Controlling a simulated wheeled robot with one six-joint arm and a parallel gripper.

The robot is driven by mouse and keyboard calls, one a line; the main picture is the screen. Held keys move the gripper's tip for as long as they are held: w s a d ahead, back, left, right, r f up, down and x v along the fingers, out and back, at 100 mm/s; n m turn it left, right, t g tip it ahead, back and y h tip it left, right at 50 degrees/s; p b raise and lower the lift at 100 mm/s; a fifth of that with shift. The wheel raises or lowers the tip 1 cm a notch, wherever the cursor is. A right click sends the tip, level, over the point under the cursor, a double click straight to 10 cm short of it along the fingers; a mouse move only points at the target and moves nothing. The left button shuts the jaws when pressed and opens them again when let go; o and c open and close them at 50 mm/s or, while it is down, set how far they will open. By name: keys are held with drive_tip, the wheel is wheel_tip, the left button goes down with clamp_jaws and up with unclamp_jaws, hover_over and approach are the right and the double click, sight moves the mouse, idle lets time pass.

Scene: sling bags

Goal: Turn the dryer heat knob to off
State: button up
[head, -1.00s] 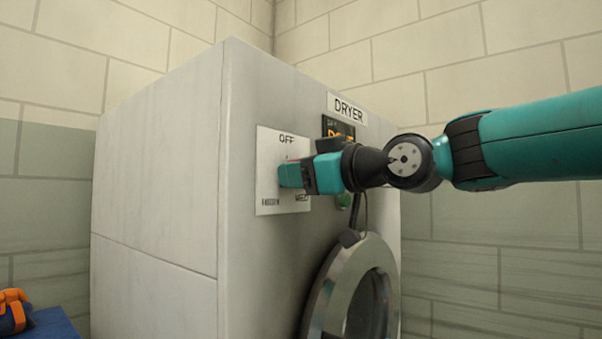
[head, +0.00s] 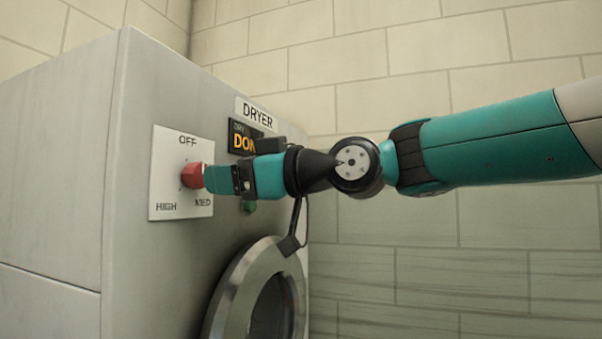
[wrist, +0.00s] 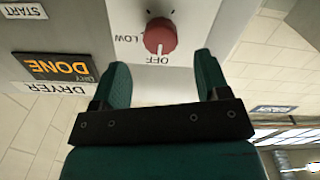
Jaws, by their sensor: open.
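The red heat knob (head: 192,175) sits on a white dial plate (head: 170,205) marked OFF, MED and HIGH on the dryer front. In the wrist view, which is upside down, the knob (wrist: 160,36) has a pale mark on its OFF side, seeming to point at OFF; LOW is also readable. My gripper (head: 208,178) is just in front of the knob, its tips near or overlapping it in the head view. In the wrist view my gripper (wrist: 160,72) has its two green fingers spread wide, with nothing between them and the knob beyond the tips.
The dryer (head: 65,170) has a DRYER label (head: 257,113) and a display (head: 243,138) reading DONE in the wrist view. A green button (head: 249,206) sits below the display. The round door (head: 225,310) is lower down. Tiled wall stands behind; open room lies right.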

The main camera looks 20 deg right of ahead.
drive_tip(key=v, duration=1.1)
drive_tip(key=s+a+f+m+g+h, duration=0.1)
drive_tip(key=s+f+m+g+h, duration=0.15)
drive_tip(key=f, duration=0.75)
drive_tip(key=s+a+f+m+g+h, duration=0.1)
drive_tip(key=s+f+m+g+h, duration=0.2)
drive_tip(key=f, duration=0.7)
drive_tip(key=s+d+f+g+h, duration=0.3)
drive_tip(key=s+f+g+h, duration=0.25)
drive_tip(key=s+f, duration=0.65)
wheel_tip(320, 180, up, 29)
drive_tip(key=m+y+p, duration=0.1)
drive_tip(key=p, duration=2.8)
drive_tip(key=shift+d+r+p, duration=0.25)
drive_tip(key=shift+p, duration=0.1)
drive_tip(key=shift+s, duration=0.1)
